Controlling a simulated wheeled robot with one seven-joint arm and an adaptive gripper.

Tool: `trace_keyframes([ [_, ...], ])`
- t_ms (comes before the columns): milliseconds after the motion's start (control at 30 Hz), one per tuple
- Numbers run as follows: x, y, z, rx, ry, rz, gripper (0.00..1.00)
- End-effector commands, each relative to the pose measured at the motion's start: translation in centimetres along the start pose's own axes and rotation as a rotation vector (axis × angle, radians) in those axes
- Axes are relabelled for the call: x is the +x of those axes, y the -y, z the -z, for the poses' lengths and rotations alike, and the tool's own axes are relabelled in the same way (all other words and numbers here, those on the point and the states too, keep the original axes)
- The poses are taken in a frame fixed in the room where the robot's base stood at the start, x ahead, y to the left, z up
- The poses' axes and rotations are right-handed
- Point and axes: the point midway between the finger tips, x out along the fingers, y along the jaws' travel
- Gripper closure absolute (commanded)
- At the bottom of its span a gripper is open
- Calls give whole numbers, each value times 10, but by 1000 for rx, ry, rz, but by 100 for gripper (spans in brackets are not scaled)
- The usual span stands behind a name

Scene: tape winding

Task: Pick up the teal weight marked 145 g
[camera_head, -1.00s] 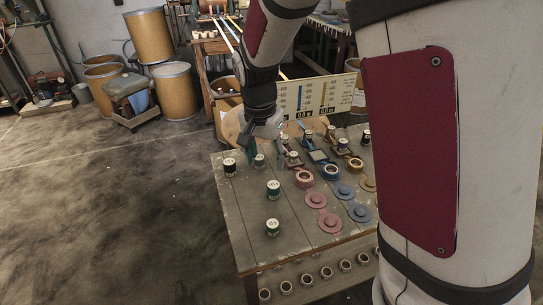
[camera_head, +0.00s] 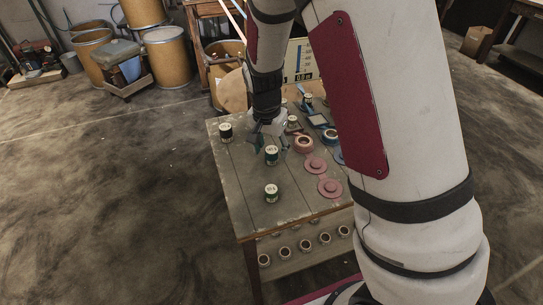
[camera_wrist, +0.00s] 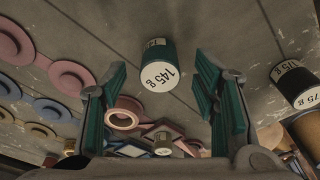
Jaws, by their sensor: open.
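The teal weight marked 145 g (camera_wrist: 160,68) is a short cylinder with a white labelled top. In the wrist view it stands between and beyond the fingertips, with clear space on both sides. In the head view it is the teal cylinder (camera_head: 271,155) on the wooden table, just below my gripper (camera_head: 268,132). My gripper also shows in the wrist view (camera_wrist: 162,85), its teal-padded fingers spread apart and empty. The fingers do not touch the weight.
Another green weight (camera_head: 271,193) stands nearer the table's front. Pink discs (camera_head: 330,188) and a pink ring (camera_head: 304,144) lie to the right. The table's left front (camera_head: 238,205) is bare.

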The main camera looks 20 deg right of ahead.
Motion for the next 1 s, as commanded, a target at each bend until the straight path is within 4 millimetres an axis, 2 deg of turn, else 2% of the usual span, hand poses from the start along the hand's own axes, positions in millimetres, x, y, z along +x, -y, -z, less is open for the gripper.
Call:
trace_keyframes([
  [33,10,-1,1,1,1,-2,45],
  [167,22,0,0,-1,1,-1,45],
  [433,24,0,0,-1,0,1,45],
  [467,24,0,0,-1,0,1,48],
  [700,24,0,0,-1,-1,1,100],
  [1000,23,0,1,-1,-1,1,100],
])
